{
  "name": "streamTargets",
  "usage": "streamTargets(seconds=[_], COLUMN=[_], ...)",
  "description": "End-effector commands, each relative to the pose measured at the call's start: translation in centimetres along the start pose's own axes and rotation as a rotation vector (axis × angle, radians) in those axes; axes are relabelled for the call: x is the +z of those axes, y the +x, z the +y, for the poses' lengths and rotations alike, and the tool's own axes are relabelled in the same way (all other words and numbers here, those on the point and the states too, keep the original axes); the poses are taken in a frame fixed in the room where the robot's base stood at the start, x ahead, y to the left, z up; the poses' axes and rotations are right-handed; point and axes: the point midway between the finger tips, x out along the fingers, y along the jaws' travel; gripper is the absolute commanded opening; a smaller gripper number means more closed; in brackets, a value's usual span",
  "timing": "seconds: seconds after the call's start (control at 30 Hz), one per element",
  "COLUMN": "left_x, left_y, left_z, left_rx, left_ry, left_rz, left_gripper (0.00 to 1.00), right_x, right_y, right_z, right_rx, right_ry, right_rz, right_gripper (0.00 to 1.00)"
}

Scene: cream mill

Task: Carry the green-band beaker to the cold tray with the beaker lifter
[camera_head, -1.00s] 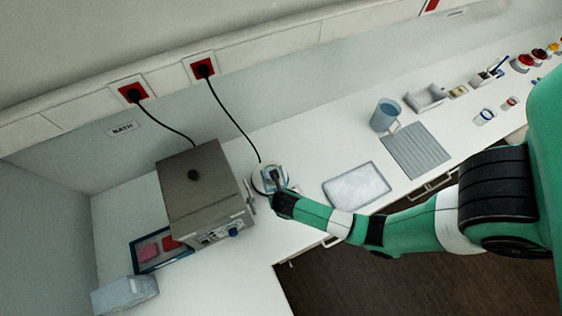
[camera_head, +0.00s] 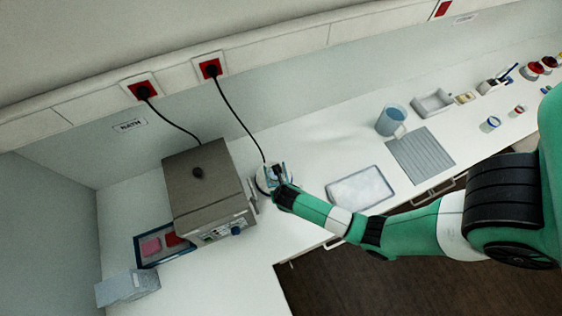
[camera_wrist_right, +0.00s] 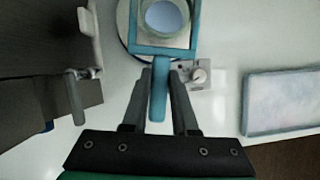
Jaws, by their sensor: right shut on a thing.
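My right gripper (camera_wrist_right: 163,72) is shut on the blue handle of the beaker lifter (camera_wrist_right: 159,92). The lifter's square blue frame surrounds a round glass beaker (camera_wrist_right: 167,17) with pale contents; no green band can be made out. The beaker and frame are over a round plate (camera_wrist_right: 123,22) beside the metal box; whether the beaker is raised off it I cannot tell. In the head view my right gripper (camera_head: 279,180) hides much of them. The cold tray (camera_head: 360,189), blue-rimmed with a frosty white surface, lies flat to the right; it also shows in the right wrist view (camera_wrist_right: 284,100).
A grey metal bath (camera_head: 205,180) with a lid knob stands close left of the round plate, its lever-like handle (camera_wrist_right: 75,95) near the lifter. A blue jug (camera_head: 390,120) and grey ribbed mat (camera_head: 420,153) are right of the tray.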

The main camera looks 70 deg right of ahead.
Motion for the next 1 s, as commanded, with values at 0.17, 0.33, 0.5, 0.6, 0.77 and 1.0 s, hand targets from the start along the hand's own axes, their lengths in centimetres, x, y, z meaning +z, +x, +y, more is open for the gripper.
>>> streamTargets(seconds=[0.17,0.33,0.5,0.6,0.77,1.0], left_x=[-0.08,-0.07,-0.26,-0.48,-0.52,-0.50], left_y=[0.09,0.08,0.28,0.52,0.56,0.54], left_z=[0.00,0.00,0.00,0.00,0.00,0.00], left_rx=[0.000,0.000,0.000,0.000,0.000,0.000], left_ry=[0.000,0.000,0.000,0.000,0.000,0.000], left_rz=[0.000,0.000,0.000,0.000,0.000,0.000], left_gripper=[0.64,0.64,0.64,0.64,0.64,0.64], right_x=[0.01,0.01,0.05,0.09,0.04,0.03], right_y=[-0.02,-0.02,-0.11,-0.16,-0.03,-0.01], right_z=[0.02,0.02,0.01,0.03,0.03,0.02], right_rx=[0.000,0.000,0.000,0.001,0.000,0.000], right_ry=[0.000,0.000,0.000,-0.001,0.000,0.000], right_rz=[0.000,0.000,0.000,-0.001,-0.001,-0.001], right_gripper=[0.00,0.00,0.00,0.00,0.00,0.00])
